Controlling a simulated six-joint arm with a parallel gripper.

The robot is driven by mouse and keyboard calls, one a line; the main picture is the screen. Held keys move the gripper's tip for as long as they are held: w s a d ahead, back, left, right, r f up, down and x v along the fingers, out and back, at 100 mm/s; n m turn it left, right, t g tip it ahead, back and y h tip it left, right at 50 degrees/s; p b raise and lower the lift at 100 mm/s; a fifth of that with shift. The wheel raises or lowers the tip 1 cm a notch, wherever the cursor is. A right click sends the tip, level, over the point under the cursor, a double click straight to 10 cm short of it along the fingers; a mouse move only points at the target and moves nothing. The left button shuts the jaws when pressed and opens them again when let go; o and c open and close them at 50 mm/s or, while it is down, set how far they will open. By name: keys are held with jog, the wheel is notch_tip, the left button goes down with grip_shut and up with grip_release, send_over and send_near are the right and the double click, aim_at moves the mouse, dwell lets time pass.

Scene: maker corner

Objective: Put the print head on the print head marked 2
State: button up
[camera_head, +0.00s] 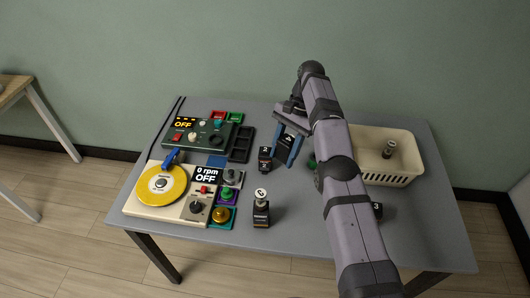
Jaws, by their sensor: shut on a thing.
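My gripper (284,154) has blue fingers pointing down over the middle of the table. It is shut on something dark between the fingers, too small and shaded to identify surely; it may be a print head. A black print head that seems marked 2 (265,158) stands just left of the fingers; I cannot tell whether they touch. Another dark print head with a round white lettered top (261,208) stands nearer the front edge. A dark piece marked 3 (377,210) shows partly behind my arm. Another dark piece with a pale top (389,149) is in the cream basket (400,180).
At left stand a cream device with a yellow disc (160,186) and a dark green control box (196,134). Black trays (241,143) and coloured bins (222,215) sit beside them. A green object (312,161) is partly hidden by my arm. The front middle of the table (295,230) is clear.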

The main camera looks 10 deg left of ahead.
jog(key=shift+w+a+r+m, duration=0.1)
jog(key=shift+a+m, duration=0.1)
jog(key=shift+m, duration=0.2)
jog(key=shift+w+a+r+m+t+y+p, duration=0.1)
jog(key=shift+w+a+r+m+t+y, duration=0.25)
jog(key=shift+m, duration=0.35)
jog(key=shift+w+a+r+m+t+y+p, duration=0.1)
jog(key=shift+w+a+m+y, duration=0.1)
jog(key=shift+w+a+m, duration=0.35)
jog(key=shift+w+a+r+m+t+y+p, duration=0.15)
jog(key=shift+w+a+r+m+y, duration=0.1)
jog(key=shift+m, duration=0.6)
jog(key=w+a+r+m+t, duration=0.3)
jog(key=w+a+m, duration=0.1)
jog(key=m, duration=0.4)
jog(key=m+t+p, duration=0.1)
jog(key=m+p, duration=0.2)
jog(key=p, duration=0.1)
send_near(261, 152)
jog(key=shift+w+a+f, duration=0.2)
jog(key=shift+a+f, duration=0.4)
jog(key=shift+f, duration=0.25)
jog(key=shift+w+a+f, duration=0.2)
jog(key=shift+a+f, duration=0.4)
jog(key=shift+f, duration=0.25)
jog(key=shift+w+a+f, duration=0.25)
jog(key=shift+a+f, duration=0.35)
jog(key=shift+f, duration=0.25)
